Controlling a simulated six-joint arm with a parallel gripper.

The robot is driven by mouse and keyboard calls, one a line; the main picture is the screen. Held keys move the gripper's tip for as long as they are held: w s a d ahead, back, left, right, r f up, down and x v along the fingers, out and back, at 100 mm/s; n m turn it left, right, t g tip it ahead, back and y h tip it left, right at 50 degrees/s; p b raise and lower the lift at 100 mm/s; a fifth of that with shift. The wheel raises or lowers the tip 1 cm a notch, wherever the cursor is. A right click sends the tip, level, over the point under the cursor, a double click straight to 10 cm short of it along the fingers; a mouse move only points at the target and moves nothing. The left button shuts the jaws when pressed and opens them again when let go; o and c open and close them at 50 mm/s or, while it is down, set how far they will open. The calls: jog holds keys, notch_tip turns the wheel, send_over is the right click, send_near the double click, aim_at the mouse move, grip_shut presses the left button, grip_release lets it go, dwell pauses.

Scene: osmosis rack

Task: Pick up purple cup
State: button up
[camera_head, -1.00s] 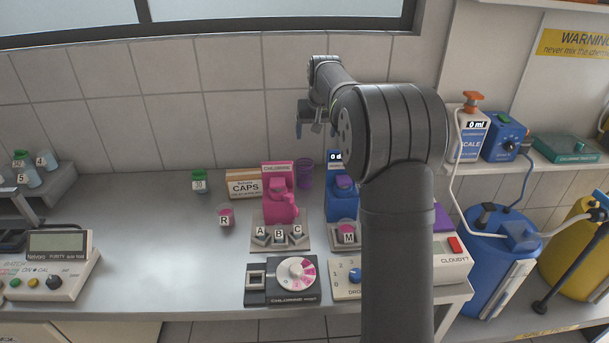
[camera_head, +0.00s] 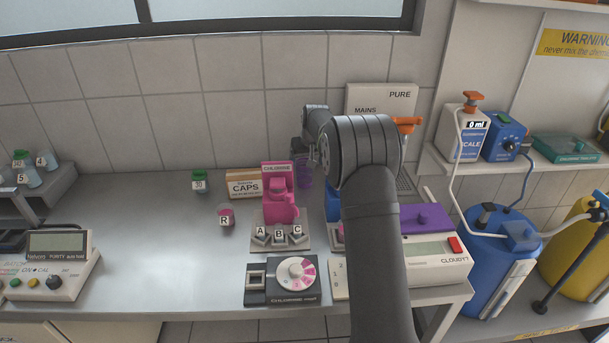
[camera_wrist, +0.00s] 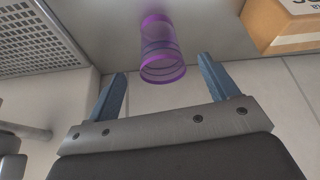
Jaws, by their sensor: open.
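The purple cup (camera_wrist: 158,62) is translucent and stands on the counter near the back wall. In the wrist view it lies ahead of my gripper (camera_wrist: 163,70), roughly in line with the gap between the two blue fingers. The fingers are open and nothing is held. In the head view the cup (camera_head: 304,172) shows behind and right of the pink chlorine bottle, partly hidden by my gripper (camera_head: 303,152). My gripper is close to the cup there, but I cannot tell the exact distance.
The caps box (camera_head: 243,184) is further left. A blue bottle (camera_head: 332,203) is on the right, mostly hidden by my arm.

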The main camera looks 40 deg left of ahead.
aim_at(304, 171)
jog(key=shift+x, duration=3.9)
jog(key=shift+w+a+r, duration=0.1)
jog(key=shift+a, duration=0.05)
jog(key=c, duration=1)
